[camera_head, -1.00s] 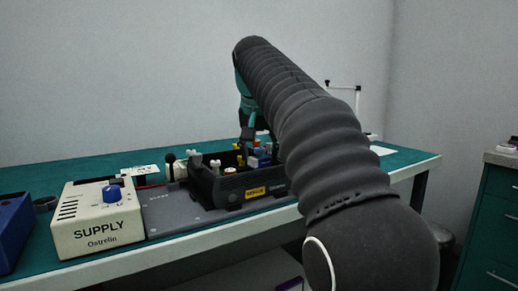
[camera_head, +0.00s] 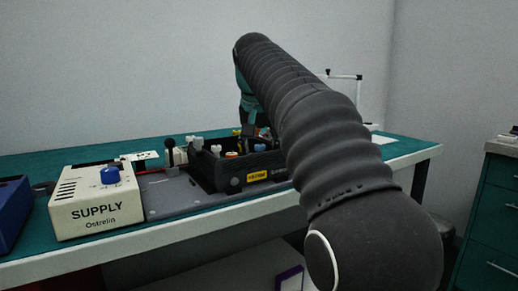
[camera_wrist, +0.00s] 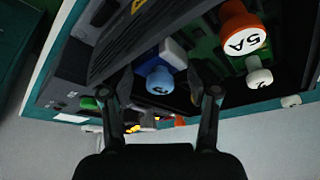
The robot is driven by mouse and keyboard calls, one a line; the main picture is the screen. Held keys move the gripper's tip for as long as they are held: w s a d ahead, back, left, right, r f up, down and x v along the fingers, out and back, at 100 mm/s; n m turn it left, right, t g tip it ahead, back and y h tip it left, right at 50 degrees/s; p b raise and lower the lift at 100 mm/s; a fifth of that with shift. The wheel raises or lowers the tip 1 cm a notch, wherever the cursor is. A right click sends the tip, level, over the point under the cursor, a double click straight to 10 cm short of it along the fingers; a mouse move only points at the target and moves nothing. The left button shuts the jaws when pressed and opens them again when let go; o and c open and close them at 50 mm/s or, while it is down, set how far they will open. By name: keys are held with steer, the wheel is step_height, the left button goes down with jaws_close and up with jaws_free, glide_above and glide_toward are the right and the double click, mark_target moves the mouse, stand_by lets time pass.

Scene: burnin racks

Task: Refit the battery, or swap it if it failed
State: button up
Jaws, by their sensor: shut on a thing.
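A black open-topped unit (camera_head: 207,174) with a yellow label stands on the bench, with several coloured parts inside. My gripper (camera_head: 250,128) reaches into its far side, mostly behind my arm. In the wrist view, my gripper (camera_wrist: 160,84) is shut on a blue-and-white block with a round blue cap (camera_wrist: 158,82) marked with a digit. The fingertips lie on either side of it. An orange part with a white "5A" top (camera_wrist: 243,38) and a white-topped part (camera_wrist: 259,78) stand to its right. I cannot tell which part is the battery.
A blue case (camera_head: 12,215) is at the far left. The teal bench top (camera_head: 412,150) is mostly clear at the right. Green drawers (camera_head: 490,210) stand beyond it.

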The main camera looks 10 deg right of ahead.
steer(key=shift+d+r+p, duration=0.15)
steer(key=shift+r+p, duration=0.1)
steer(key=shift+p, duration=0.15)
steer(key=shift+d, duration=0.2)
stand_by(0.7)
steer(key=shift+f, duration=1)
stand_by(1.3)
steer(key=o, duration=1.3)
steer(key=shift+w+d, duration=0.1)
steer(key=shift+w, duration=0.05)
